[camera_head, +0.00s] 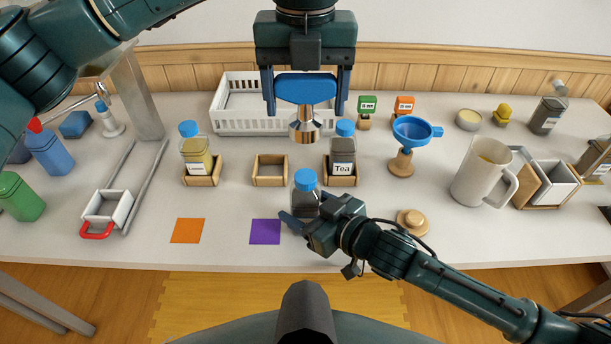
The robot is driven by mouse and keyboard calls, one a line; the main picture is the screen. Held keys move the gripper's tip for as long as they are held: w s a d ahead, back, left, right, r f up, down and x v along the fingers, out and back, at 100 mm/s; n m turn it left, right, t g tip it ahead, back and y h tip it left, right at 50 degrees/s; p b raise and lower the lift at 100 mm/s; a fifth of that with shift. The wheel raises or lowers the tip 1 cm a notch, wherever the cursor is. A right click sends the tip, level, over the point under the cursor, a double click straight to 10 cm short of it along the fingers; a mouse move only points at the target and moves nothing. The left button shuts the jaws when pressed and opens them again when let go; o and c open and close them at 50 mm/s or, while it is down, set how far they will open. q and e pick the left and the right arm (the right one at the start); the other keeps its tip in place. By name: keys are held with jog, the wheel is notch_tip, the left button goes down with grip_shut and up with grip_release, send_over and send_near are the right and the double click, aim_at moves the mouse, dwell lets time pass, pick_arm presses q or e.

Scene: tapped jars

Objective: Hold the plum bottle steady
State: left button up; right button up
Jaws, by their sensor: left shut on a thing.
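A dark-bodied bottle with a blue cap (305,194), which looks like the plum bottle, stands upright beside the purple square (265,232). My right gripper (306,217) reaches in from the lower right, with one finger low in front of the bottle. The other finger is mostly hidden, so I cannot tell whether the jaws press on it. My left gripper (306,97) points down above the back of the table, shut on a blue-topped tool (305,124) with a brass-coloured lower end. The tool is in the air, apart from the bottle.
Behind the bottle are an empty wooden holder (269,170), a yellow-filled jar (197,150) and a Tea jar (343,150). A blue funnel (414,131) and a beige pitcher (481,172) stand to the right. A white basket (229,124) is at the back. An orange square (187,230) lies left.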

pick_arm(q)
jog(key=c, duration=0.3)
jog(key=n, duration=0.2)
jog(key=f+n, duration=0.1)
jog(key=n, duration=0.3)
jog(key=shift+f, duration=2.9)
jog(key=shift+f, duration=0.15)
jog(key=shift+f, duration=0.45)
jog(key=shift+f, duration=1.3)
jog(key=shift+m, duration=2.5)
jog(key=shift+m, duration=2.5)
jog(key=shift+r+n, duration=0.1)
jog(key=shift+n, duration=0.2)
